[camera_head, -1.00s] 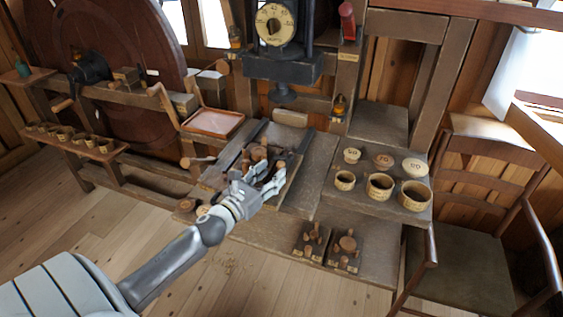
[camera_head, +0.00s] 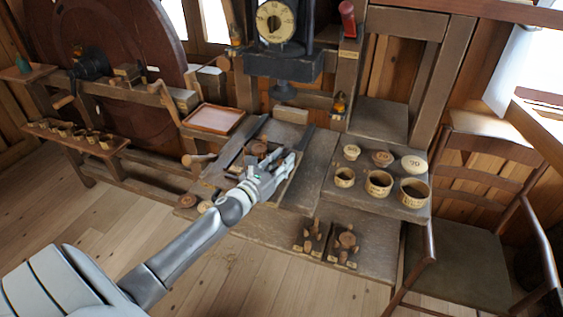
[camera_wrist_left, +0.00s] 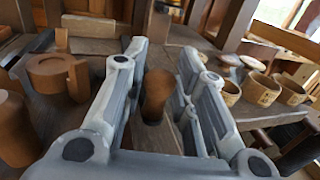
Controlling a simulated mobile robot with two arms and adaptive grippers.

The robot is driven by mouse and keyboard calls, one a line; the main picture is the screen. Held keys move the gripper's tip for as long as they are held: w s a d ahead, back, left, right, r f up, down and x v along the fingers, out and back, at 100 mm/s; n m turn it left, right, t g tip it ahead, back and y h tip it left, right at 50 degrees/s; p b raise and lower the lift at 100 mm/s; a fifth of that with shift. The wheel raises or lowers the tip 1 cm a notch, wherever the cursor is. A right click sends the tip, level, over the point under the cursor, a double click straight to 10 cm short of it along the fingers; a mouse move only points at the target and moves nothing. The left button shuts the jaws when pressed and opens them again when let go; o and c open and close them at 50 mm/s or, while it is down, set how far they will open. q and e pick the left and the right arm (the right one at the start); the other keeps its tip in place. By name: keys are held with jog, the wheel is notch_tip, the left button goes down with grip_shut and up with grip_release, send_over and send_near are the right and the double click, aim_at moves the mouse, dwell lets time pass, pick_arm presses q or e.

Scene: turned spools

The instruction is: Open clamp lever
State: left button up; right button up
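My left gripper (camera_head: 282,164) is over the wooden fixture with dark rails (camera_head: 238,160) on the middle of the bench. In the left wrist view its fingers (camera_wrist_left: 160,62) are spread, with a rounded brown wooden handle (camera_wrist_left: 157,92) standing between them. Small gaps show on both sides of the handle. I cannot tell for sure whether this handle is the clamp lever. A round wooden piece (camera_wrist_left: 50,70) with a short peg stands left of the fingers; it also shows in the head view (camera_head: 258,148). The gripper hides part of the fixture. My right gripper is not in view.
Several labelled cups (camera_head: 379,183) and lids (camera_head: 382,158) stand on the shelf at right. Two small peg blocks (camera_head: 343,246) sit at the front. A press with a dial (camera_head: 276,22) rises behind. A chair (camera_head: 462,245) stands at right.

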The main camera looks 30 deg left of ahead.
pick_arm(q)
grip_shut()
